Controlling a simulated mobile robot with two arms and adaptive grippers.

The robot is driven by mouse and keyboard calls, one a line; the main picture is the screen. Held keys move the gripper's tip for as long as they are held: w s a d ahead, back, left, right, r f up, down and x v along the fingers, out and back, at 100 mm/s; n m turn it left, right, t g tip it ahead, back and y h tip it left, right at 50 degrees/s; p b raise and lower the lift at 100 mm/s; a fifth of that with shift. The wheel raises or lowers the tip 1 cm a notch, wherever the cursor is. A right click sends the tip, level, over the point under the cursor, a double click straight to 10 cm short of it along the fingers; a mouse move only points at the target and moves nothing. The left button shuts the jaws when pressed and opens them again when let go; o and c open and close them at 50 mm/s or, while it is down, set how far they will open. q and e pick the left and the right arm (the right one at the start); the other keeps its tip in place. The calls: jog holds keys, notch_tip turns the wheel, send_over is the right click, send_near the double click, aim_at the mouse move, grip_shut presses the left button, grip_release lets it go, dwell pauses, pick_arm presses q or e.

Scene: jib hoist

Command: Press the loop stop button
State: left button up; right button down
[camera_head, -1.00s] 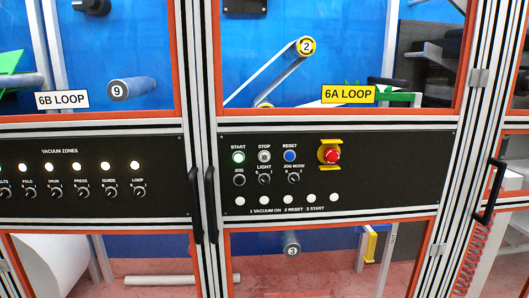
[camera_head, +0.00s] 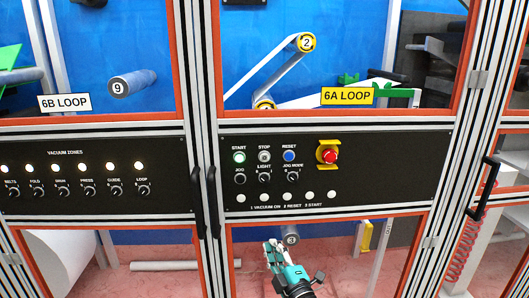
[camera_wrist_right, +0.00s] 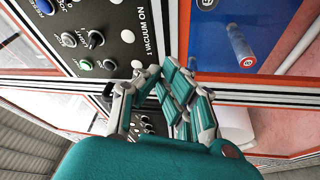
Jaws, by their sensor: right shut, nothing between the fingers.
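The grey stop button (camera_head: 264,156) sits under the STOP label on the black 6A loop control panel (camera_head: 400,150). The lit green start button (camera_head: 239,157) is left of it and the blue reset button (camera_head: 289,156) is right of it. My right gripper (camera_head: 273,246) is shut and empty, below the panel and apart from it. In the right wrist view the shut gripper (camera_wrist_right: 172,85) shows large, with the panel behind it at the upper left. My left gripper is not in view.
A red emergency button (camera_head: 330,156) with a yellow guard is on the right of the panel. Black door handles (camera_head: 211,200) stick out left of the panel. Another panel (camera_head: 75,185) with vacuum zone knobs is at the left.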

aim_at(264, 157)
notch_tip(264, 157, up, 21)
jog(key=s+a+n+t+y+p, duration=0.1)
jog(key=a+n+t+y+p, duration=0.1)
jog(key=n, duration=0.3)
jog(key=shift+s+a+n+y, duration=0.3)
jog(key=shift+a+n+y, duration=0.1)
jog(key=shift+y, duration=0.5)
jog(key=shift+f, duration=0.1)
jog(key=shift+w+b, duration=3.1)
jog(key=shift+w, duration=1.35)
jog(key=shift+w, duration=0.1)
jog(key=shift+w+b, duration=0.3)
